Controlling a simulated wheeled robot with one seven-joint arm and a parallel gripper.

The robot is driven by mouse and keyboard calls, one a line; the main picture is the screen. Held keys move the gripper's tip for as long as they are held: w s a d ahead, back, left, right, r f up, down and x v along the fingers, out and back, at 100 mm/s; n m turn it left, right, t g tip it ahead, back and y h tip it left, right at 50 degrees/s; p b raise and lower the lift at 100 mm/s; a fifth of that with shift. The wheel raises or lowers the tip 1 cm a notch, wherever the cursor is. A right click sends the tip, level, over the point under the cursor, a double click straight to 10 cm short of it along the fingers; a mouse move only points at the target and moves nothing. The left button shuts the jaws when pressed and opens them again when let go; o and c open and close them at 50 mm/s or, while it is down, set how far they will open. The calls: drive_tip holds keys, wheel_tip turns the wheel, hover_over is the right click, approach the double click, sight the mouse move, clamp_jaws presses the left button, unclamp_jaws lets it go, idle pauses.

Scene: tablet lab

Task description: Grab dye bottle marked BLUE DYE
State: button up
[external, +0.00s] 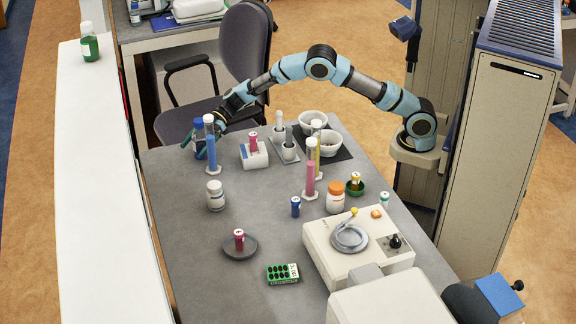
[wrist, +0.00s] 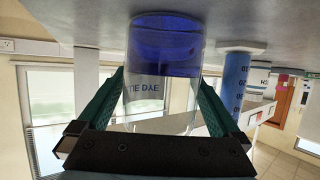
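The bottle marked BLUE DYE (external: 200,148) stands upright at the far left corner of the grey table.
A tall cylinder with blue liquid (external: 212,155) stands close to the right of the bottle. A rack with a pink vial (external: 254,155), mortars (external: 330,145) and pink and yellow cylinders stand farther right. A white ledge (external: 110,200) runs along the left. A chair (external: 243,45) is behind the table.

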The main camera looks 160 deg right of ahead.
drive_tip(key=shift+r, duration=0.1)
clamp_jaws()
idle(0.6)
